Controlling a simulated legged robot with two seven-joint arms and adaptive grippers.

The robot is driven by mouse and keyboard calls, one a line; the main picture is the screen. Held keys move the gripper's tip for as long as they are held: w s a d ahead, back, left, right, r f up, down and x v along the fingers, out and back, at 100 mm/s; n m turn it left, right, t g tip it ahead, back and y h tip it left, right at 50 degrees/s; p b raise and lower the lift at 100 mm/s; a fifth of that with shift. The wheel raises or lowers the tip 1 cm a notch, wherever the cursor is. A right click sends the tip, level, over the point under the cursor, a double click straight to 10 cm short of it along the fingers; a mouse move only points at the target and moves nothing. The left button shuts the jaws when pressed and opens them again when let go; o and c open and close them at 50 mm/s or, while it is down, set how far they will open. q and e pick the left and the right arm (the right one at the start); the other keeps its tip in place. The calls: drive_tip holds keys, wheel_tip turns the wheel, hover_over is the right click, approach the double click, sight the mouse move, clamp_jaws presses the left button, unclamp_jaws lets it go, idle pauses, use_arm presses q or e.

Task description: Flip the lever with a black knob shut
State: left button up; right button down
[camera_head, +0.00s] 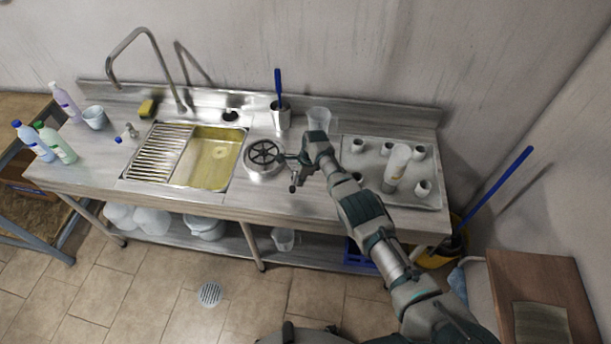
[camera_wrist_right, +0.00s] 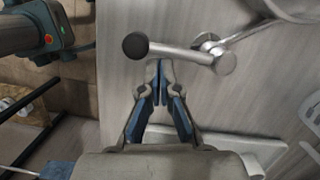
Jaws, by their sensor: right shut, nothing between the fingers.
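The lever is a metal bar with a round black knob (camera_wrist_right: 135,46) on its left end in the right wrist view. Its bar (camera_wrist_right: 180,53) runs right to a metal pivot (camera_wrist_right: 226,62). My right gripper (camera_wrist_right: 160,66) is shut and empty, its blue-padded fingertips just below the bar, right of the knob. I cannot tell whether they touch it. The lever is too small to make out clearly there. My left gripper is out of view.
Bottles (camera_head: 62,150) stand at the left.

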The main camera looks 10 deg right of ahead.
drive_tip(key=d+p, duration=0.1)
drive_tip(key=d+r+p, duration=0.1)
drive_tip(key=d+p, duration=0.1)
drive_tip(key=p, duration=0.1)
drive_tip(key=shift+s+d+r, duration=0.15)
drive_tip(key=shift+s+d, duration=0.1)
drive_tip(key=shift+s, duration=0.15)
drive_tip(key=v, duration=0.9)
drive_tip(key=shift+s+r+p, duration=0.2)
drive_tip(key=shift+s+p, duration=0.2)
drive_tip(key=shift+p, duration=0.05)
